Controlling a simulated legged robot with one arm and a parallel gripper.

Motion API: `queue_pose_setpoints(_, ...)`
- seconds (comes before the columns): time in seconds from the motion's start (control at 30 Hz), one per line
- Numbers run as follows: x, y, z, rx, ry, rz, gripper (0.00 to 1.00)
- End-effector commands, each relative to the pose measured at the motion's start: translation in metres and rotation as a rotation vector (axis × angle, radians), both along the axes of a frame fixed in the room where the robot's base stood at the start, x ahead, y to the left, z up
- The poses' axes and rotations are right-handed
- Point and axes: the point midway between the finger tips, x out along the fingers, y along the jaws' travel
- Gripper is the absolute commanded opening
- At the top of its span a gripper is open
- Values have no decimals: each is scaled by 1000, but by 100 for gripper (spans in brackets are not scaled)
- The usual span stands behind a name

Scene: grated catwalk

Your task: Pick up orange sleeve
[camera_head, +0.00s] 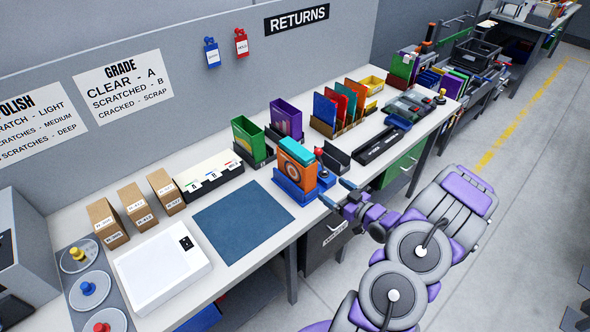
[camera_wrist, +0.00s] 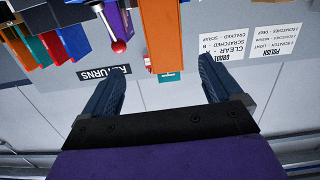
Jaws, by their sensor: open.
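The orange sleeve (camera_head: 291,174) stands upright in a blue holder (camera_head: 296,192) near the front edge of the bench, with a round emblem on its face. My gripper (camera_head: 336,192) is open and empty, just to the right of the holder and apart from the sleeve. In the wrist view, which is upside down, the orange sleeve (camera_wrist: 160,36) lines up between the two fingers of my gripper (camera_wrist: 160,72). A bit of teal shows at its end.
A red-knobbed lever (camera_head: 319,153) stands close behind the sleeve; its red ball (camera_wrist: 119,46) also shows in the wrist view. A green sleeve (camera_head: 249,138) and a purple sleeve (camera_head: 286,118) stand behind. A dark blue mat (camera_head: 240,222) lies clear to the left.

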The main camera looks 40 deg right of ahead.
Motion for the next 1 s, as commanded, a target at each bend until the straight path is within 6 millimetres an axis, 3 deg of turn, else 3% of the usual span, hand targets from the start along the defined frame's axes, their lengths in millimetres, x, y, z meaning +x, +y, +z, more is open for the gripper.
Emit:
queue_pose_setpoints(0.13, -14, 1, -1, 34, -69, 0, 93)
queue_pose_setpoints(0.27, -9, -1, -2, 43, -86, 2, 93)
queue_pose_setpoints(1.0, 94, 8, -2, 41, -83, 3, 93)
